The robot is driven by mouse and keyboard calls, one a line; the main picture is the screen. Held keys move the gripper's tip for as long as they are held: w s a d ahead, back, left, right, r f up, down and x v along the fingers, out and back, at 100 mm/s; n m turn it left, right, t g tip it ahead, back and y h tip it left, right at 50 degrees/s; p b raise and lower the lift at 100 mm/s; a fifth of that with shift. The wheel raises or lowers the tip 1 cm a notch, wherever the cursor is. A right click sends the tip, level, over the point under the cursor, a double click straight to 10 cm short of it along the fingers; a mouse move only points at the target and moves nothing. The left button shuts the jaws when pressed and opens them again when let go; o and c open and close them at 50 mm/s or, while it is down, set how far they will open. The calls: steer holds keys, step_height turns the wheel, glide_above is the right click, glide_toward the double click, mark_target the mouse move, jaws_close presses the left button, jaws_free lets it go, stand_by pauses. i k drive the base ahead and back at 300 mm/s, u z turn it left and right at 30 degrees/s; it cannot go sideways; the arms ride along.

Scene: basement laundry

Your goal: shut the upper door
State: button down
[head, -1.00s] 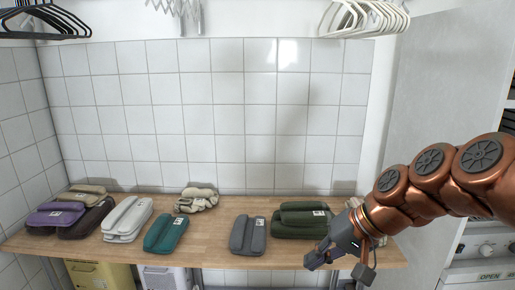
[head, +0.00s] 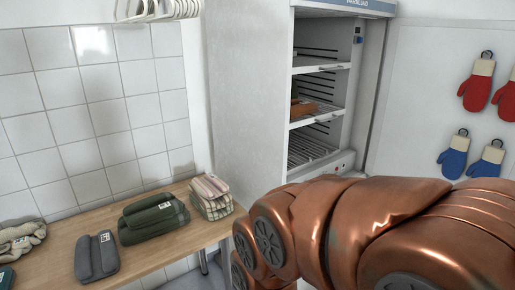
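A tall white cabinet (head: 245,85) stands in the middle of the head view, with its upper compartment (head: 318,88) open to the right. Wire shelves (head: 310,148) show inside, and a brown item (head: 303,107) lies on one of them. A pale grey upright strip (head: 376,95) runs along the opening's right side; I cannot tell whether it is the upper door or part of the frame. My copper arm crosses the lower right and hides the cabinet's lower part. My gripper is out of view.
A wooden counter (head: 150,252) at left bears a grey bundle (head: 96,256), a dark green bundle (head: 153,217) and checked cloths (head: 210,196). Red mitts (head: 478,85) and blue mitts (head: 455,155) hang on a pale surface at right. White hangers (head: 160,9) hang at top.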

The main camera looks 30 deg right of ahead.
mark_target(420, 111)
steer(key=z, duration=1.55)
steer(key=k, duration=0.65)
steer(key=z, duration=0.8)
steer(key=i, duration=1.7)
steer(key=u, duration=0.75)
